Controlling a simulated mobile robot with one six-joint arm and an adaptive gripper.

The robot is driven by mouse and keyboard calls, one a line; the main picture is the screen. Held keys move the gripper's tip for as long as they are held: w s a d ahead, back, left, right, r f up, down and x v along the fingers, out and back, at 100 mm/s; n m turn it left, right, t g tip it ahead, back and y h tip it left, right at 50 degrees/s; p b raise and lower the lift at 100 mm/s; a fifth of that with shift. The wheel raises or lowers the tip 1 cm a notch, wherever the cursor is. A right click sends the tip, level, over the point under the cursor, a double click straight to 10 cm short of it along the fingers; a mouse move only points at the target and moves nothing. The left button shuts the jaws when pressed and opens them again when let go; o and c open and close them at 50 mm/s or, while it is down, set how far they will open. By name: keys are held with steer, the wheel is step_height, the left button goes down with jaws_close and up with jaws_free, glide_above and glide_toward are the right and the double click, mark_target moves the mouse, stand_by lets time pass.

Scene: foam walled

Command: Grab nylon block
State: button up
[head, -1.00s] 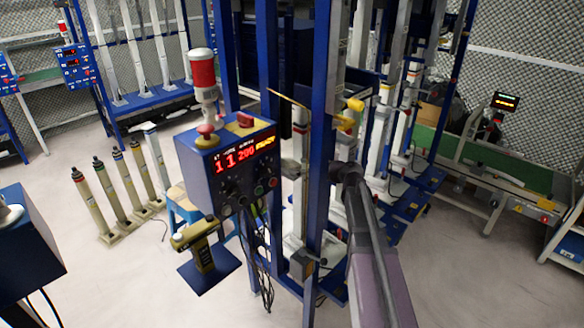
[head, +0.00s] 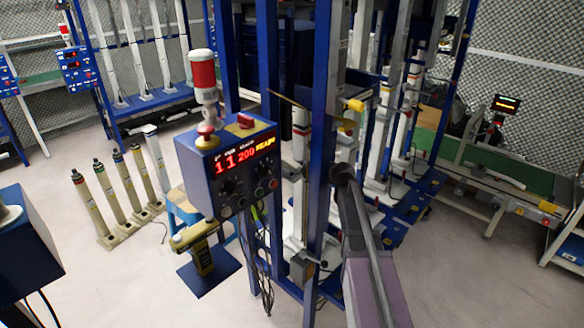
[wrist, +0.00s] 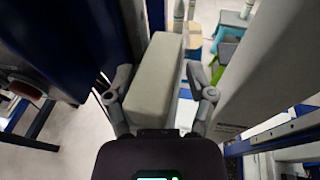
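A pale grey, long block (wrist: 155,82), which I take for the nylon block, stands out between the fingers of my gripper (wrist: 160,88) in the wrist view. My gripper is open around it. The left finger is close to the block's left side, and a narrow gap shows between the block and the right finger. I cannot tell whether the left finger touches it. In the head view my arm reaches to the blue post, and the gripper and block cannot be made out there.
A blue upright post (head: 322,130) stands right beside my arm. A blue control box (head: 230,165) with a red display and hanging cables is left of it. Several grey cylinders (head: 118,195) stand on the floor at left. A green conveyor (head: 480,160) is at right.

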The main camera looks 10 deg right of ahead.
mark_target(292, 162)
jaws_close()
steer(key=shift+r, duration=0.1)
step_height(292, 162, up, 4)
steer(key=p, duration=0.4)
steer(key=f+v, duration=0.3)
steer(key=v, duration=1.4)
steer(key=shift+s+d+f, duration=0.4)
steer(key=shift+d+f, duration=0.05)
steer(key=shift+d, duration=0.05)
